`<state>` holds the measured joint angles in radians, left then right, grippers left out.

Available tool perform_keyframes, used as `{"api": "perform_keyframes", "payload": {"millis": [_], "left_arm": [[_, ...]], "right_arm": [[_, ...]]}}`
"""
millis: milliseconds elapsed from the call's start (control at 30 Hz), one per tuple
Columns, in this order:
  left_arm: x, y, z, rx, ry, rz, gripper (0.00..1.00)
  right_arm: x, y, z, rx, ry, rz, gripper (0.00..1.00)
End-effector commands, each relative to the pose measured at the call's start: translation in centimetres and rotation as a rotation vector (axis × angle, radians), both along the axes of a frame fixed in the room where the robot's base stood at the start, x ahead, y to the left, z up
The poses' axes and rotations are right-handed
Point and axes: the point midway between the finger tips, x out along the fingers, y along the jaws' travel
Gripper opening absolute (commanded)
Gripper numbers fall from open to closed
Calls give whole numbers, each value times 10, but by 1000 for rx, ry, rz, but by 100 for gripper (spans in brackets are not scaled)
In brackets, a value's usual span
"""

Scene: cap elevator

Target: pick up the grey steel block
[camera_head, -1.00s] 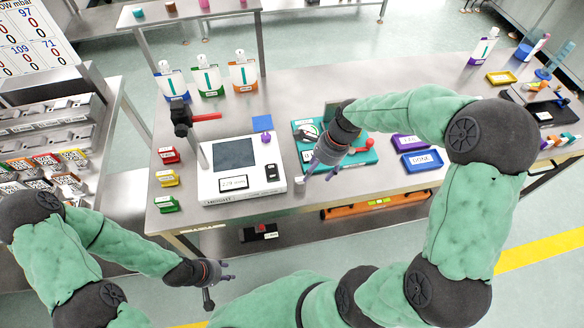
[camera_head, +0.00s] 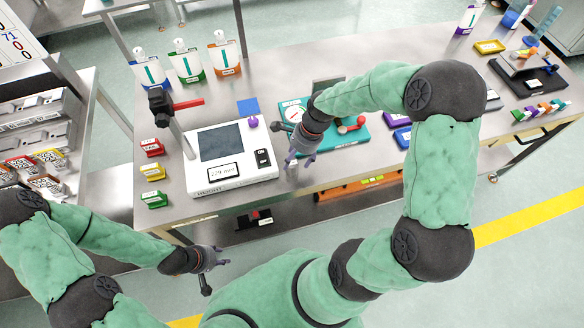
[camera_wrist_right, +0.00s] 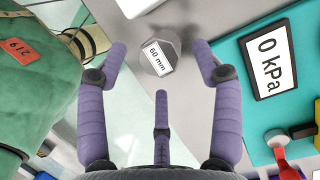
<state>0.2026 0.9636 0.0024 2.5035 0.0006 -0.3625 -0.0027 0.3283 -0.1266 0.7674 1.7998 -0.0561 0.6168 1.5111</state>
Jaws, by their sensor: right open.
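The grey steel block (camera_wrist_right: 158,56) is a faceted piece with a white "60 mm" label. It sits on the steel bench near its front edge, left of the teal pressure unit. In the head view only a small part of the block (camera_head: 292,172) shows below my right gripper (camera_head: 299,157). In the wrist view my right gripper (camera_wrist_right: 159,70) is open, with purple fingers spread on both sides of the block and the third finger below it in the picture. No finger visibly touches it. My left gripper (camera_head: 217,257) hangs in front of the bench, its opening unclear.
The white height gauge (camera_head: 240,179) stands just left of the block. The teal unit (camera_head: 349,137) with a dial and red handle is on the right. An orange level (camera_head: 360,187) is below the bench edge.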

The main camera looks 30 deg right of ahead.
Motion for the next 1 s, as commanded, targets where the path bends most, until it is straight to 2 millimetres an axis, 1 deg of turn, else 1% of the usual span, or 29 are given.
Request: {"api": "perform_keyframes", "payload": {"millis": [33,133,233,400,433,467,500,567,600,667,1000], "left_arm": [[0,0,-7,0,0,0,40],[0,0,-11,0,0,0,40],[0,0,-12,0,0,0,40],[0,0,-11,0,0,0,40],[0,0,-11,0,0,0,40],[0,0,-11,0,0,0,40],[0,0,-11,0,0,0,40],[0,0,-11,0,0,0,40],[0,0,-11,0,0,0,40],[0,0,-11,0,0,0,40],[0,0,-10,0,0,0,40]], "right_arm": [[1,2,-12,1,2,2,67],[1,6,-23,0,2,2,67],[2,8,-28,0,2,2,67],[2,8,-27,0,1,1,67],[2,8,-27,0,1,1,64],[2,8,-27,0,1,1,55],[2,8,-27,0,1,1,44],[2,8,-27,0,1,1,27],[2,8,-27,0,1,1,16],[2,8,-27,0,1,1,0],[3,7,-24,-1,-2,0,0]]}}
